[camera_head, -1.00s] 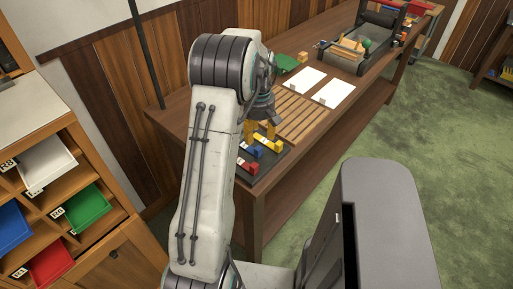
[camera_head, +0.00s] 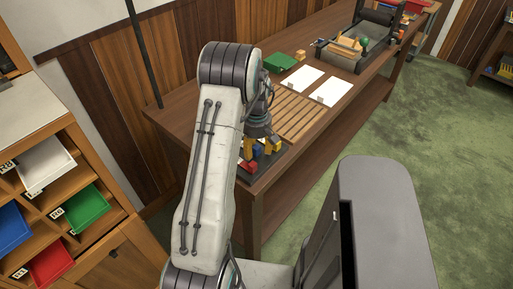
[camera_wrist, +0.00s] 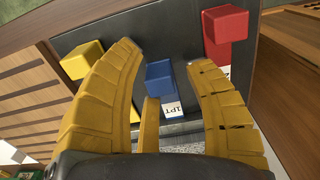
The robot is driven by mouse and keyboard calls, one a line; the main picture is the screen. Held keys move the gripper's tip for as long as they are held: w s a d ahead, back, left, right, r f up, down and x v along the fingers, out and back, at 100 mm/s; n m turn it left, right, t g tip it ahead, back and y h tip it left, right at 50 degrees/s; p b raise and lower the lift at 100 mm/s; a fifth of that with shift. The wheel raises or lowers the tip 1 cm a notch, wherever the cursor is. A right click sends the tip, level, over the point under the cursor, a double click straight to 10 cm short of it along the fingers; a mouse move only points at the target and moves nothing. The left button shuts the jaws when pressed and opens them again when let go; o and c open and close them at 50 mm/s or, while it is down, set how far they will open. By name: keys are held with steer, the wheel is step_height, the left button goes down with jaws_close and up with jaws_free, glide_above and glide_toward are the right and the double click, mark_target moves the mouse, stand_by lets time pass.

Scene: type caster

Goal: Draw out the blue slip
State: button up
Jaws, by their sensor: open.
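The blue slip (camera_wrist: 158,75) has a blue block end and a white lettered label, and lies on a dark tray (camera_wrist: 175,22). My gripper (camera_wrist: 163,55) is open, with yellow fingers on either side of the blue slip. Gaps show between the slip and both outer fingers. A third finger shows just below and left of it.
A yellow slip (camera_wrist: 82,60) lies left of the fingers and a red slip (camera_wrist: 225,25) lies right, both close by.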

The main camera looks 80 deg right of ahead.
steer(key=shift+c, duration=0.3)
jaws_close()
stand_by(0.3)
